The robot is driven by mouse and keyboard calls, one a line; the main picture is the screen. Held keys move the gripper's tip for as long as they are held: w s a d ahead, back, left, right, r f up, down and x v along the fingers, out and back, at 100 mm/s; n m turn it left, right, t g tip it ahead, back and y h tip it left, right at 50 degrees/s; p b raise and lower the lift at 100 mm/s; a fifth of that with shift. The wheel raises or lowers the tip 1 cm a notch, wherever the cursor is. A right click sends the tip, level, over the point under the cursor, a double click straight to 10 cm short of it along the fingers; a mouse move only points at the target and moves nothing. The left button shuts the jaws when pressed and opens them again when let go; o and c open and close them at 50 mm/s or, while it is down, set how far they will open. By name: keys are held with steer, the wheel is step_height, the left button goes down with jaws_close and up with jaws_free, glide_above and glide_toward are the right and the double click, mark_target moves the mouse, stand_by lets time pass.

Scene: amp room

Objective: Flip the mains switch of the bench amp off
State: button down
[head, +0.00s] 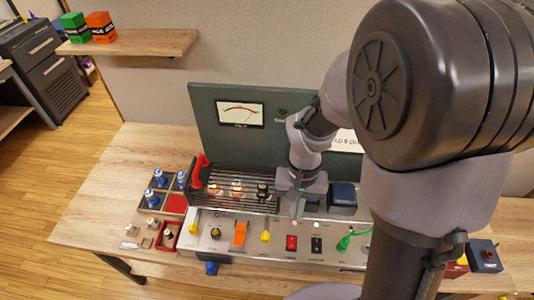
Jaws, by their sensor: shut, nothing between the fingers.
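The bench amp (215,138) has a dark green back panel with a meter (240,114), and a pale front panel with a row of controls. Two tubes on its deck glow (213,188). On the front panel are a red rocker switch (291,242) and a black rocker switch (316,244) beside it. I cannot read their labels or tell which is the mains switch. A small lamp (294,223) above the red rocker looks lit. My gripper (295,214) is shut and empty, pointing down just above the lamp and the red rocker; contact cannot be told.
The front panel also holds an orange block (239,234), a yellow-tipped lead (265,235) and a green plug (346,240). A red handle (200,170) rises at the amp's left. A tray of blue-topped tubes (163,189) stands left of it. The bench's left end is mostly clear.

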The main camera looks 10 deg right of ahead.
mark_target(292, 246)
steer(key=shift+s+d+f, duration=0.15)
steer(key=shift+s+f, duration=0.05)
steer(key=f+b, duration=0.2)
steer(key=f, duration=0.2)
steer(key=s+f+b, duration=0.1)
steer(key=f+b, duration=0.1)
steer(key=f, duration=0.3)
steer(key=f+b, duration=0.2)
steer(key=f, duration=0.2)
steer(key=shift+s+a+f, duration=0.3)
steer(key=shift+f, duration=0.1)
